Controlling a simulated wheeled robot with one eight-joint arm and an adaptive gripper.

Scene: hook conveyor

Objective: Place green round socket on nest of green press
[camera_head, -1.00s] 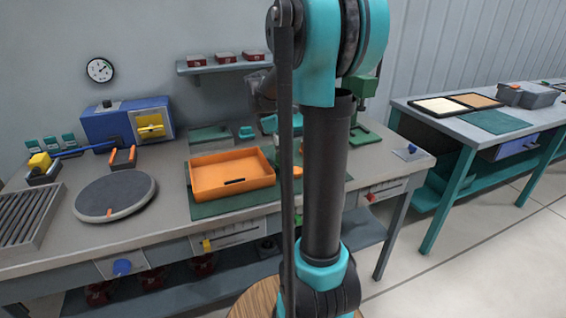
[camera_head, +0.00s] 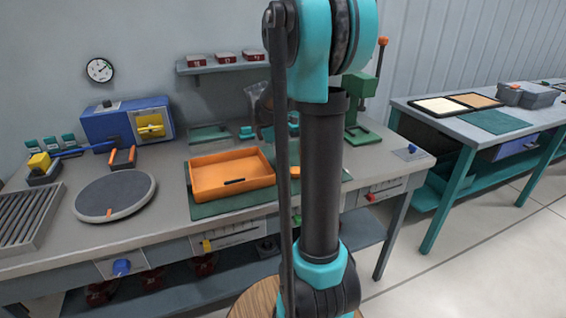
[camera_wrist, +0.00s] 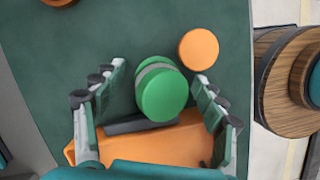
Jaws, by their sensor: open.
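The green round socket (camera_wrist: 163,94), with a grey band at its far side, shows in the wrist view between my gripper's fingers. My gripper (camera_wrist: 159,72) is open, with a finger on each side of the socket and visible gaps to it. In the head view my arm hides the gripper and I cannot make out the socket clearly. The green press (camera_head: 361,95) stands at the back right of the bench, with a red-tipped lever and a flat green base. Its nest cannot be made out. It is not in the wrist view.
An orange tray (camera_head: 232,187) sits on the green mat (camera_head: 228,207); its orange edge also shows in the wrist view. An orange round piece (camera_wrist: 198,49) lies close to the socket. A grey turntable (camera_head: 115,193) and a blue machine (camera_head: 112,122) stand at left.

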